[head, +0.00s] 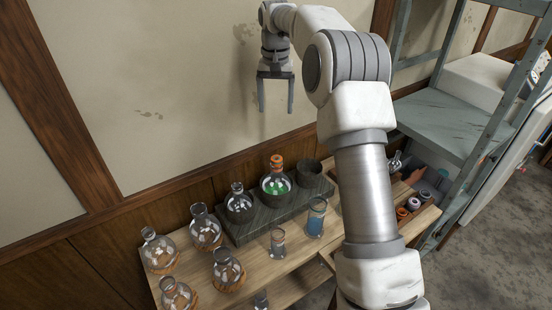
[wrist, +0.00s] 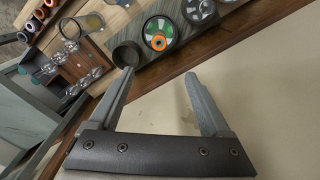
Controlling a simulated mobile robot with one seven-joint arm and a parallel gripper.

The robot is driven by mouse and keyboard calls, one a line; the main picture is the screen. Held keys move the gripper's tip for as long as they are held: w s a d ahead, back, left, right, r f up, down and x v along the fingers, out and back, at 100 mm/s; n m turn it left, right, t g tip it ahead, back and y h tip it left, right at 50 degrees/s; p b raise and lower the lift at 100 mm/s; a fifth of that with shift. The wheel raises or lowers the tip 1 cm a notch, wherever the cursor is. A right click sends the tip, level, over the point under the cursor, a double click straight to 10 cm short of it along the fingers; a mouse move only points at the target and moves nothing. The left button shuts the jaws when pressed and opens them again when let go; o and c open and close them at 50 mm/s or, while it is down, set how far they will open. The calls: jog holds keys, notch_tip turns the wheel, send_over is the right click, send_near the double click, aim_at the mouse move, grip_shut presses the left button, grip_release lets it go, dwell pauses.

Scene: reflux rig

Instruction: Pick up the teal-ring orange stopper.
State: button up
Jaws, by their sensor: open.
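An orange stopper (head: 276,161) sits in the neck of a round flask of green liquid (head: 275,186). In the wrist view this stopper (wrist: 158,42) shows from above as an orange ring. Another orange-topped piece (head: 401,213) stands in a row of stoppers at the table's right end; that row (wrist: 32,26) is at the top left of the wrist view. I cannot make out a teal ring on any of them. My gripper (head: 276,108) is open and empty, pointing down above the green flask, clear of everything. In the wrist view its fingertips (wrist: 160,77) are apart.
The green flask stands on a dark block (head: 237,228) between a clear flask (head: 239,205) and a dark empty cup (head: 309,173). Several clear flasks stand at the left. A beaker of blue liquid (head: 316,219) stands in front. The wall is close behind; a grey-green shelf (head: 440,125) is right.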

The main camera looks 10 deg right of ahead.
jog(key=w+f, duration=0.1)
jog(key=p, duration=0.2)
send_over(277, 156)
jog(key=f, duration=1.2)
jog(key=shift+s+a+f, duration=0.15)
jog(key=shift+a+f, duration=0.1)
jog(key=shift+s+f, duration=0.2)
jog(key=shift+f, duration=0.35)
notch_tip(277, 156, down, 4)
jog(key=shift+s+d+f+p, duration=0.1)
jog(key=shift+s+f+p, duration=0.1)
jog(key=shift+p, duration=0.4)
jog(key=shift+c, duration=0.2)
jog(key=c, duration=1.2)
